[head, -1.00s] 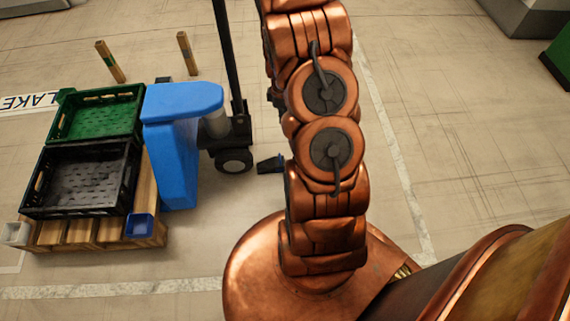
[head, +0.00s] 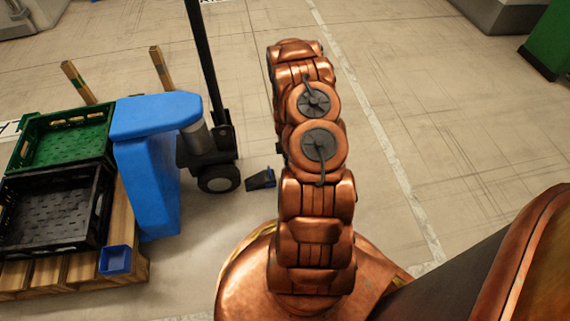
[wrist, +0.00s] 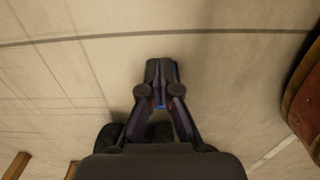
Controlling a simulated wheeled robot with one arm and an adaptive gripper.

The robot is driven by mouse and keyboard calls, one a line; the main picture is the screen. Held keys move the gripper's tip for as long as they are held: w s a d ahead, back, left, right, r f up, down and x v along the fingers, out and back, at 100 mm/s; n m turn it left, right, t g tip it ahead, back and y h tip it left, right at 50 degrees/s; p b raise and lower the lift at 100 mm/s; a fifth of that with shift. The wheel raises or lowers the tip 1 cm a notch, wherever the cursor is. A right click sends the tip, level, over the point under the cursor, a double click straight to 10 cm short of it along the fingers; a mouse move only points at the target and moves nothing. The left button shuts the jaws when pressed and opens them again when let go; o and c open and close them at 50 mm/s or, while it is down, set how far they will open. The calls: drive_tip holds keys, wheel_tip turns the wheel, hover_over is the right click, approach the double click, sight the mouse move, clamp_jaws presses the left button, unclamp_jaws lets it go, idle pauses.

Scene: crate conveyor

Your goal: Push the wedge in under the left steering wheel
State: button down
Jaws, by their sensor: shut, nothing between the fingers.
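The wedge (head: 261,180) is small and dark with blue on its side. It lies on the floor to the right of the black steering wheel (head: 219,178) that I see in the head view, with a gap of floor between them. My gripper (wrist: 161,72) is shut and empty in the wrist view, pointing down at the floor. Blue bits of the wedge (wrist: 177,72) show beside and between the fingers, which hide most of it. I cannot tell whether they touch. Dark rounded shapes, probably the wheels, show below the fingers. In the head view my arm hides the gripper.
The blue truck body (head: 150,165) and its black upright handle (head: 207,75) stand left of the wedge. A green crate (head: 62,140) and a black crate (head: 55,205) sit on a wooden pallet (head: 125,215). The floor right of my arm is clear.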

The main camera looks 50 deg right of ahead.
sight(266, 178)
wheel_tip(266, 178, down, 8)
drive_tip(key=b, duration=0.3)
drive_tip(key=shift+b, duration=0.4)
drive_tip(key=shift+w+a+r+b, duration=0.1)
drive_tip(key=shift+w+a+b, duration=0.35)
drive_tip(key=shift+w+a, duration=0.35)
drive_tip(key=shift+w+a+r+b, duration=0.15)
drive_tip(key=shift+w+a+b, duration=0.2)
drive_tip(key=shift+a, duration=0.45)
drive_tip(key=shift+w+a, duration=0.1)
